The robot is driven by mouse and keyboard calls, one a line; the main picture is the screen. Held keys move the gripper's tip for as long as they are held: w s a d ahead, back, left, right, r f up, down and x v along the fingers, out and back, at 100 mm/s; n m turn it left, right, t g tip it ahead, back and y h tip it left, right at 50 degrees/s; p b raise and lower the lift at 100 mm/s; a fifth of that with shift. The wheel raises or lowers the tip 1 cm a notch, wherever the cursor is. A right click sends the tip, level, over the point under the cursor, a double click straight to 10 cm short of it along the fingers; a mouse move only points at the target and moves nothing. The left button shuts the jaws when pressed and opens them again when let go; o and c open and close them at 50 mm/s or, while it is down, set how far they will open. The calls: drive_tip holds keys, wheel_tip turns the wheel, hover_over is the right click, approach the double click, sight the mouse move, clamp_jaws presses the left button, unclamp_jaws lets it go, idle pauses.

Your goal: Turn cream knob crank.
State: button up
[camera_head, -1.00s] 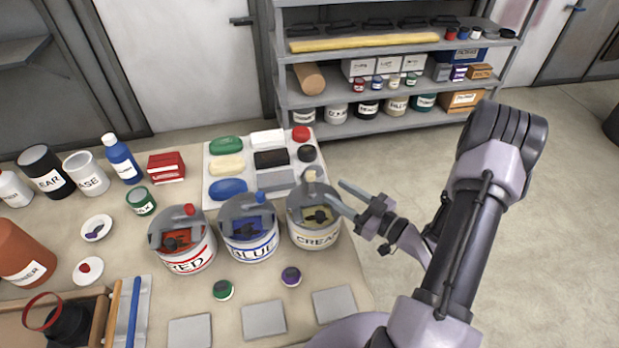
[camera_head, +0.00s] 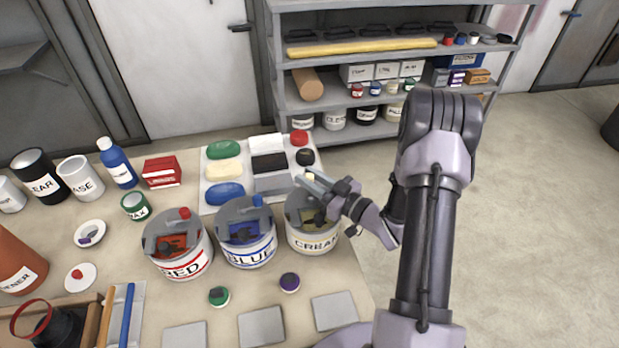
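The cream can (camera_head: 313,243) stands on the table, the rightmost of three open-topped cans with grey crank lids. Its cream knob (camera_head: 310,176) shows only as a small pale patch at the top of the crank, mostly covered by my fingers. My wrist hides part of the can's right rim.
The blue can (camera_head: 248,252) stands close on the left, with the red can (camera_head: 185,265) beyond it. A white tray (camera_head: 211,205) of coloured blocks lies behind.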

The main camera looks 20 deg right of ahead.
sight(298, 192)
clamp_jaws()
drive_tip(key=shift+n+g+y, duration=0.3)
drive_tip(key=shift+y, duration=0.1)
drive_tip(key=n+g+y, duration=0.1)
drive_tip(key=a+n+g+y, duration=0.1)
drive_tip(key=y, duration=0.1)
drive_tip(key=n+g+y, duration=0.1)
drive_tip(key=shift+w+a+n+y, duration=0.15)
drive_tip(key=shift+a+n+y, duration=0.1)
drive_tip(key=shift+n+y, duration=0.05)
drive_tip(key=shift+s+a+n+g+y+p, duration=0.1)
drive_tip(key=shift+a+n+g+y+p, duration=0.15)
drive_tip(key=shift+n+g+y, duration=0.7)
drive_tip(key=shift+s+a+n+g+y+p, duration=0.15)
drive_tip(key=shift+a+n+g+y, duration=0.35)
drive_tip(key=shift+g, duration=0.75)
drive_tip(key=shift+a+n+g+y+p, duration=0.1)
drive_tip(key=shift+n+g+y+p, duration=0.1)
drive_tip(key=shift+n+g+y, duration=0.6)
drive_tip(key=shift+n+g, duration=0.35)
drive_tip(key=shift+g, duration=0.25)
drive_tip(key=o, duration=0.5)
unclamp_jaws()
drive_tip(key=shift+o, duration=0.2)
